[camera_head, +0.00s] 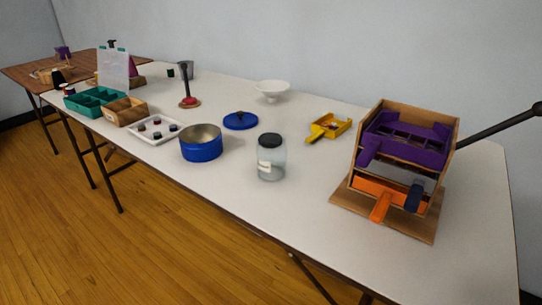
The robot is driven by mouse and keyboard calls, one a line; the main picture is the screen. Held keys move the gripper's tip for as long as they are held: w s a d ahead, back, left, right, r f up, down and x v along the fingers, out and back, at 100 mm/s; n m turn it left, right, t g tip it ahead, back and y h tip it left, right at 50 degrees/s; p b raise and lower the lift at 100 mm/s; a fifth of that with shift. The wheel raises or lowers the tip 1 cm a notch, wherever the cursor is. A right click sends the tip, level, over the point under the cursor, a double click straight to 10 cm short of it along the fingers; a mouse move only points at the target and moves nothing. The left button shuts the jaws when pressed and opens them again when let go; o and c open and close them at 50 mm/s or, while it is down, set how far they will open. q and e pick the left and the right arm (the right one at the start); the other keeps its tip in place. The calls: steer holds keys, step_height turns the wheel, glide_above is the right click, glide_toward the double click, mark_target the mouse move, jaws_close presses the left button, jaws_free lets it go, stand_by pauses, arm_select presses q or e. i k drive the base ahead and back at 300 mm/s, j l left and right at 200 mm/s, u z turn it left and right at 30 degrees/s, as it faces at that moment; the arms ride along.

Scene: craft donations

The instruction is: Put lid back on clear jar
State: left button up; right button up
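The clear jar (271,167) stands upright near the middle of the white table. It has a pale label on its side. A black lid (270,140) sits on top of the jar's mouth; I cannot tell whether it is fastened. A blue lid (240,120) with a knob lies flat on the table behind and left of the jar. Neither of my grippers shows in the head view.
An open blue pot (201,150) stands left of the jar. A wooden rack (393,160) with purple and orange parts stands right. A yellow tray (329,128) and white bowl (272,88) are behind. The white table (300,205) is clear in front.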

mark_target(271, 145)
steer(key=i+j, duration=0.2)
steer(key=j, duration=0.15)
steer(key=i+j, duration=0.15)
steer(key=j, duration=0.2)
steer(key=i+j, duration=0.2)
steer(key=j, duration=0.2)
steer(key=z, duration=1.65)
steer(key=k+l+u, duration=0.3)
steer(key=k+l, duration=0.2)
steer(key=l, duration=0.2)
steer(key=k, duration=0.25)
steer(key=i+j+z, duration=0.3)
steer(key=i+j, duration=0.4)
